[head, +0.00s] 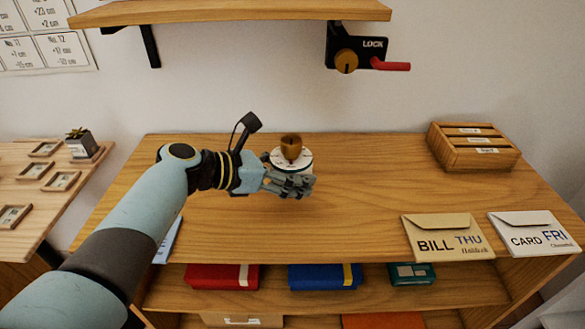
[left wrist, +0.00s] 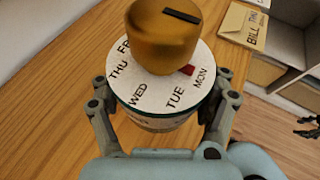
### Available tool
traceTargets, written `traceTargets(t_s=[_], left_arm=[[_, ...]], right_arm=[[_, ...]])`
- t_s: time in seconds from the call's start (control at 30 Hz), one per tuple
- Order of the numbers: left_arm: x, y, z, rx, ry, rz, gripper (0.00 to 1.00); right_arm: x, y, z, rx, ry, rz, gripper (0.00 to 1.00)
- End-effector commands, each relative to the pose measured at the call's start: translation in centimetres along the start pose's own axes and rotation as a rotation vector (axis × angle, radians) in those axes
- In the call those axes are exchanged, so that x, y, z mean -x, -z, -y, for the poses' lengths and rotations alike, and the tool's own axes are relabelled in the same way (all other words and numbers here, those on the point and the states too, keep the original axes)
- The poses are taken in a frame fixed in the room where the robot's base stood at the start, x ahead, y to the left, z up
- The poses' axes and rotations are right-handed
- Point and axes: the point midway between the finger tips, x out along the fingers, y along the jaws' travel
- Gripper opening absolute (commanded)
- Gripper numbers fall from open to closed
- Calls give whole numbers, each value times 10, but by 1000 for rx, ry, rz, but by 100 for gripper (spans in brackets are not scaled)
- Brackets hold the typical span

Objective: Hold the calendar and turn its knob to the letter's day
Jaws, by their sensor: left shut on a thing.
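The calendar is a round drum with a white top dial (left wrist: 150,95) printed with day names; THU, WED, TUE and MON are readable, and FR shows partly. A gold knob (left wrist: 165,35) with a black bar on its top stands on the dial and hides part of it. A small red mark (left wrist: 187,70) shows at the knob's base, near TUE and MON. In the head view the calendar (head: 303,155) stands upright at the desk's middle. My left gripper (head: 288,183) is shut around the drum's sides, below the dial. Letters read BILL THU (head: 448,237) and CARD FRI (head: 535,235).
A wooden letter box (head: 473,147) stands at the back right. A pale blue paper (head: 168,243) is partly behind my left arm. Overhead are a shelf (head: 230,11) and a LOCK fixture (head: 350,48) with a red handle. A dark jointed shape (left wrist: 308,125), perhaps my right gripper, is cut off.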

Motion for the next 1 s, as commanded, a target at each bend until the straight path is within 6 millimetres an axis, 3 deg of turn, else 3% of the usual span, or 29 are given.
traceTargets(t_s=[1.0], left_arm=[[-25, 59, 0, -1, 0, 2, 25]], right_arm=[[-47, -9, 4, 0, 1, 8, 40]])
